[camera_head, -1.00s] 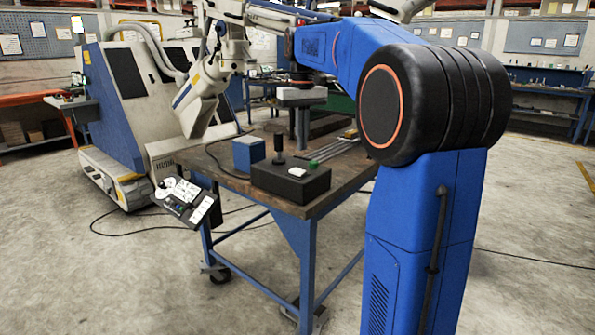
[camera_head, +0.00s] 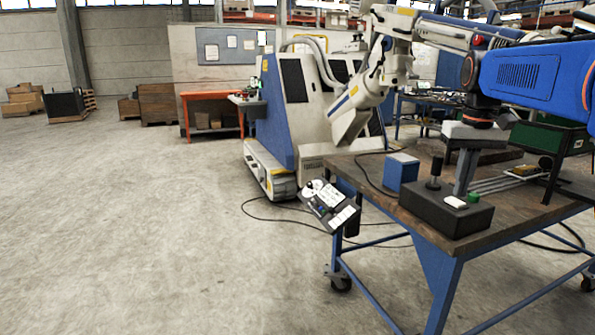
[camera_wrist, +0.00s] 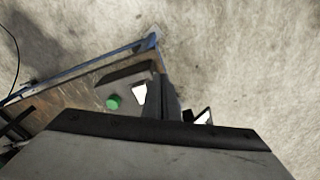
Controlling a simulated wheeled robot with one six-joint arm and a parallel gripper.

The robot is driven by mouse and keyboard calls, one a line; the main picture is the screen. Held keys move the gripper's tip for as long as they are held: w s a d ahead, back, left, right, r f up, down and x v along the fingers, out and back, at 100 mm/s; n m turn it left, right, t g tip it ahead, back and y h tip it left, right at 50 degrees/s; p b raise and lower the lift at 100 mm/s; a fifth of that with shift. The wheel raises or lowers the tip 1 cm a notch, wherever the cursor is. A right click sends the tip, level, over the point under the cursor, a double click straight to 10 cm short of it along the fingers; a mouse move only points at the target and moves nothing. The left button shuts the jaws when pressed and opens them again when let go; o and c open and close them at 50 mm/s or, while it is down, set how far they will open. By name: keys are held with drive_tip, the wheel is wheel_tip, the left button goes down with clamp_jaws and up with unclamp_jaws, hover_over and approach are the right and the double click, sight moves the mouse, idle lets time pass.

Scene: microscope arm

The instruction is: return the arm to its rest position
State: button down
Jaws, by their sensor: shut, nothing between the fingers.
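My gripper (camera_head: 462,190) points down over the workbench, with its narrow fingers together and nothing between them. In the head view it overlaps the back of a black control box (camera_head: 425,208); I cannot tell whether they touch. The box has a black knob, a green button (camera_head: 473,197) and a white patch. In the wrist view the shut fingers (camera_wrist: 160,95) stand close beside the green button (camera_wrist: 113,102) and white patch. My blue arm reaches in from the right. A white jointed microscope arm (camera_head: 402,35) hangs beyond the bench, its white head (camera_head: 352,112) tilted downward.
The blue-framed workbench (camera_head: 385,205) also bears a small blue box (camera_head: 401,172) and metal rods. A tilted control panel (camera_head: 330,205) sticks out at its left corner. Black cables lie on the floor. Open floor (camera_head: 150,230) spreads to the left.

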drive_tip(key=s+a+f+t, duration=0.2)
drive_tip(key=s+a+f, duration=0.3)
drive_tip(key=s+f, duration=0.5)
drive_tip(key=s+a+f+n+t, duration=0.1)
drive_tip(key=s+a+f, duration=0.5)
drive_tip(key=s+f, duration=0.5)
drive_tip(key=s, duration=0.3)
drive_tip(key=shift+s+f+n+t, duration=0.2)
drive_tip(key=shift+n+t, duration=0.1)
drive_tip(key=shift+t, duration=0.1)
drive_tip(key=shift+r, duration=0.1)
